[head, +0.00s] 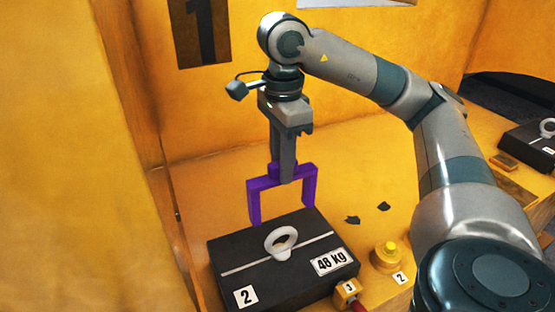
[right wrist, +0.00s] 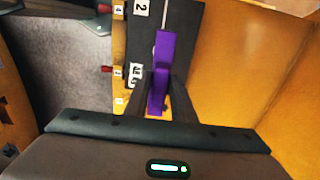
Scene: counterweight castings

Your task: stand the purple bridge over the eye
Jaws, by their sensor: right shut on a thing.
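The purple bridge (head: 264,183) is an upside-down U with two legs pointing down. My right gripper (head: 284,178) is shut on the top of the bridge and holds it upright. In the head view the bridge shows above and behind the white eye (head: 281,242), a ring on top of the dark casting (head: 240,254) marked 2 and 48 kg. I cannot tell whether the legs touch the casting. My left gripper is not in view.
A yellow button-like knob (head: 387,256) stands right of the casting. A small yellow block (head: 346,293) marked 3 is at its front right corner. Dark flakes (head: 383,206) lie on the yellow surface. Another dark casting (head: 530,142) with an eye stands at far right. Yellow walls rise behind and left.

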